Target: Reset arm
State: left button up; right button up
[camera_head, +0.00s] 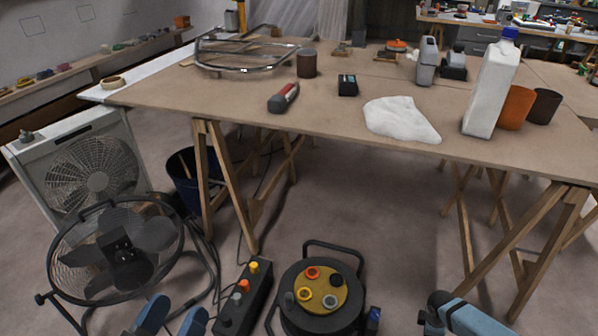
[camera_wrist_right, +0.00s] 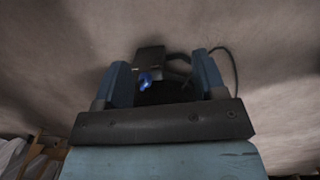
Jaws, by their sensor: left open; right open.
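My left gripper (camera_head: 172,320) shows at the bottom of the head view, left of centre. Its two blue fingers are apart with nothing between them, above the floor in front of the black fan. My right gripper (camera_wrist_right: 164,82) shows in the right wrist view with its two blue fingers spread wide. A dark object with a blue plug shows between and beyond these fingers; no held object is visible. A blue and black part of my right arm (camera_head: 462,318) shows at the lower right of the head view, below the table.
A wooden trestle table (camera_head: 230,98) carries a metal rail frame, a white bottle (camera_head: 492,92), a white cloth (camera_head: 400,119) and tools. A cable reel (camera_head: 322,292), a power strip (camera_head: 245,295) and a black fan (camera_head: 120,250) stand on the floor. Floor beneath the table is mostly clear.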

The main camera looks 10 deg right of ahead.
jog(key=s+a+r+m+t+y, duration=0.1)
jog(key=a+r+t+y, duration=0.6)
jog(key=a+r, duration=1.25)
jog(key=s+a+r+t+y, duration=0.2)
jog(key=s+a+r+t, duration=0.3)
jog(key=a+r, duration=0.6)
jog(key=s+a+r+m+t+y, duration=0.1)
jog(key=s+a+r+m+t, duration=0.2)
jog(key=r, duration=0.7)
jog(key=a+r+m+t+y, duration=0.1)
jog(key=a+r+m+t, duration=0.2)
jog(key=r, duration=0.7)
pick_arm(q)
jog(key=s+a+r+g+y+p, duration=0.4)
jog(key=a+r+g+y+p, duration=0.1)
jog(key=p, duration=3.2)
jog(key=a+g+y, duration=0.1)
jog(key=a+g, duration=0.1)
jog(key=a, duration=0.1)
jog(key=shift+r, duration=0.35)
pick_arm(e)
jog(key=s+d+r+m+g+h, duration=0.1)
jog(key=s+d+r+g+h, duration=0.3)
jog(key=d+r+g+h, duration=0.2)
jog(key=shift+d+m+g, duration=0.4)
jog(key=shift+d+g, duration=0.1)
jog(key=shift+d, duration=0.65)
